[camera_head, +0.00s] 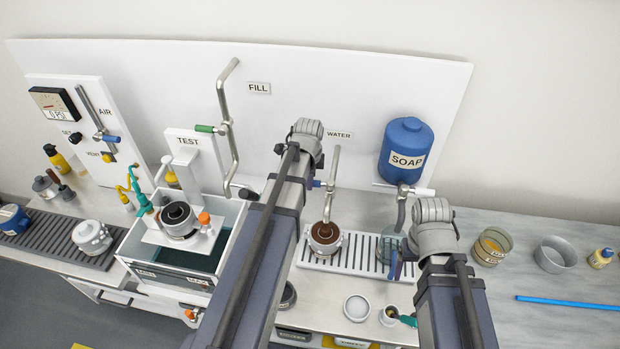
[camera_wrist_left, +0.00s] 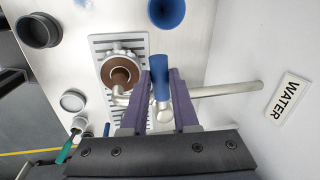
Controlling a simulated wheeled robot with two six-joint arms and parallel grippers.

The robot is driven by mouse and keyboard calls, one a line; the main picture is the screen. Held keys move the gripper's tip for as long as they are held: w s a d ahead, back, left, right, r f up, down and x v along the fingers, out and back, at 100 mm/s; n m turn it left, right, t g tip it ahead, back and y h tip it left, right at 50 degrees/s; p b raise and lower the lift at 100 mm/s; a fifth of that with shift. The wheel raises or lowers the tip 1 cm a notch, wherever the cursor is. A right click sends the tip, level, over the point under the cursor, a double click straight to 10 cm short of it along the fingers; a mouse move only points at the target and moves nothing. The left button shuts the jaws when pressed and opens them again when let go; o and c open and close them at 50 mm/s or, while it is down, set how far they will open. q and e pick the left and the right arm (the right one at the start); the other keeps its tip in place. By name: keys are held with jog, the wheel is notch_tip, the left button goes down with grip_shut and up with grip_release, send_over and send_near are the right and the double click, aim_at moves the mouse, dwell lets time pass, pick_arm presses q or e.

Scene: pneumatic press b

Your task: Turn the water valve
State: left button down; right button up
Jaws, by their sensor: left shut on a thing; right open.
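The water valve has a steel pipe (camera_head: 332,178) below the WATER label (camera_head: 339,134), with a blue lever handle (camera_head: 316,184) at its left. In the left wrist view the blue handle (camera_wrist_left: 161,86) lies between the two purple fingers of my left gripper (camera_wrist_left: 160,84), which is shut on it. The steel pipe (camera_wrist_left: 225,89) runs right from there. In the head view my left arm hides this gripper. A pot with a brown inside (camera_head: 325,236) stands on the slotted grate under the spout; the wrist view shows it too (camera_wrist_left: 119,74). My right gripper (camera_head: 398,268) is open, partly hidden by its arm.
The slotted grate (camera_head: 309,259) lies beneath the spout. A glass vessel (camera_head: 388,252) stands near my right gripper. The blue soap tank (camera_head: 406,150) hangs at the right. A white dish (camera_head: 356,308) and small cup sit in front. The TEST box (camera_head: 133,240) stands left.

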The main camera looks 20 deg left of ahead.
pick_arm(q)
jog(key=shift+s+d+n+g+y, duration=0.15)
jog(key=shift+s+d+n, duration=0.25)
jog(key=shift+n, duration=0.55)
jog(key=shift+s+d+n+g+y, duration=0.1)
jog(key=shift+s+d+n, duration=0.25)
jog(key=shift+n, duration=0.55)
jog(key=shift+s+d+n+g+y, duration=0.2)
jog(key=shift+s+n, duration=0.3)
jog(key=shift+n, duration=0.45)
jog(key=c, duration=0.7)
grip_release()
jog(key=shift+r, duration=0.1)
jog(key=r+p, duration=0.2)
jog(key=d+r+p, duration=0.1)
jog(key=r+p, duration=0.2)
jog(key=s+r+p, duration=0.1)
jog(key=r+p, duration=0.1)
jog(key=shift+d+r+p, duration=0.15)
jog(key=shift+r+p, duration=0.05)
jog(key=shift+p, duration=0.15)
